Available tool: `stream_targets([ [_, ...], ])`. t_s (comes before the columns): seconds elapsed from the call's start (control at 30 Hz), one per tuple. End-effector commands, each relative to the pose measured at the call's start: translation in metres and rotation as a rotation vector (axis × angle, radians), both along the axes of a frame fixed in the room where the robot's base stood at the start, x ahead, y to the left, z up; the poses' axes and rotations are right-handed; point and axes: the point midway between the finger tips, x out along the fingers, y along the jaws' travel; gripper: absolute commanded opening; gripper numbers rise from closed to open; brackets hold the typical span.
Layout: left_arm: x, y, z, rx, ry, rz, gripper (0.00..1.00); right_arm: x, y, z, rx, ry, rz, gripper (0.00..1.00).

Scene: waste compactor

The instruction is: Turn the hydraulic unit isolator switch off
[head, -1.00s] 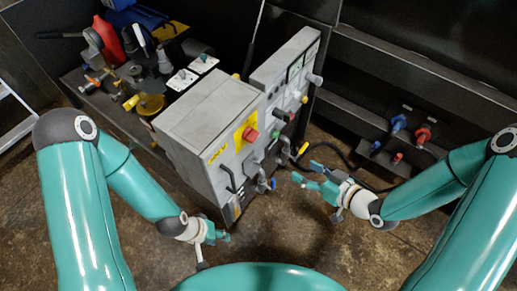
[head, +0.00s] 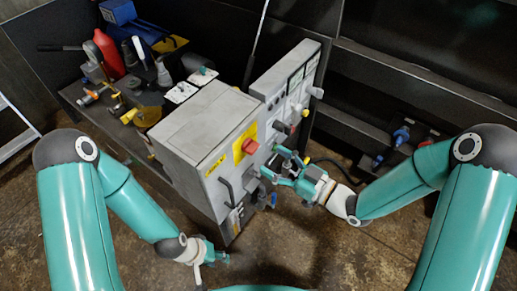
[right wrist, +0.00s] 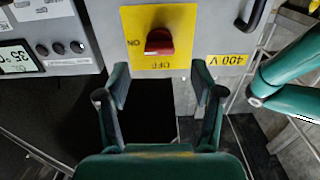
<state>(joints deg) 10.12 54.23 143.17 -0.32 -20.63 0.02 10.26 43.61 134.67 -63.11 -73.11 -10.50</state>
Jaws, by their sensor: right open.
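The isolator switch is a red knob (head: 250,147) on a yellow plate, on the front of the grey cabinet (head: 190,120). In the right wrist view the knob (right wrist: 159,42) is just beyond the fingertips, with upside-down "ON" at its left and "OFF" below it. I cannot tell its exact pointing. My right gripper (head: 277,168) is in front of the cabinet, a little right of and below the switch. In the right wrist view, its fingers (right wrist: 161,85) are apart and empty. My left gripper (head: 222,257) hangs low near the cabinet's foot; its fingers are too small to judge.
A black handle (head: 226,192) is on the cabinet front beside the switch. A taller panel (head: 285,80) with gauges and knobs stands to its right. Cluttered tools, including a red bottle (head: 108,53), lie behind. Open floor (head: 330,245) is in front.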

Motion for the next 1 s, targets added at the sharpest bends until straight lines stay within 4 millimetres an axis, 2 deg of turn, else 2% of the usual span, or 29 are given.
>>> stream_targets([
  [0.1, 0.0, 0.0, 0.003, 0.0, 0.0, 0.0, 0.4, 0.014, 0.021, 0.001, 0.0, -0.001, 0.004, 0.67],
  [0.3, 0.0, 0.0, 0.005, 0.0, 0.0, 0.0, 0.4, 0.029, 0.041, 0.0, 0.0, 0.0, 0.001, 0.67],
  [0.73, 0.0, 0.0, 0.005, 0.0, 0.0, 0.0, 0.4, 0.035, 0.048, 0.0, 0.0, 0.001, -0.002, 0.67],
  [0.77, 0.0, 0.0, 0.005, 0.0, 0.0, 0.0, 0.4, 0.035, 0.048, 0.0, 0.0, 0.001, -0.002, 0.63],
  [1.0, 0.0, 0.0, 0.005, 0.0, 0.0, 0.0, 0.4, 0.035, 0.048, 0.0, 0.0, 0.001, -0.002, 0.23],
])
